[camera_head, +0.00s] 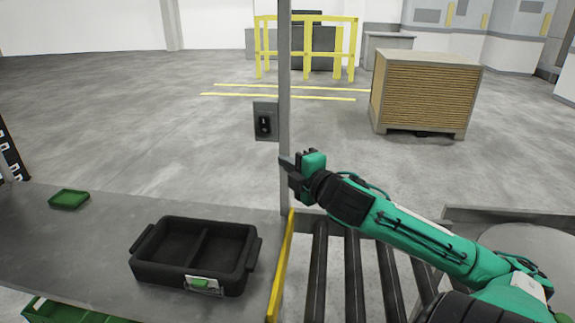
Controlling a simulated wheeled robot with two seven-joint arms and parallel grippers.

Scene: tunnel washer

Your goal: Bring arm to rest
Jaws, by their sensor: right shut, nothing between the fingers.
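My right arm, green and black, reaches in from the lower right across the roller conveyor. Its gripper (289,164) is shut and empty, in front of or beside a thin grey upright post (284,80); I cannot tell whether it touches the post. The gripper is above the far end of the conveyor. My left gripper is not in view.
A black two-compartment tray (138,268) sits on the grey table (90,235), with a small green tray (69,199) farther left. A yellow edge strip (281,268) separates table and rollers (352,270). A grey box with a black socket (265,121) is at the post. A wooden crate (425,95) stands beyond.

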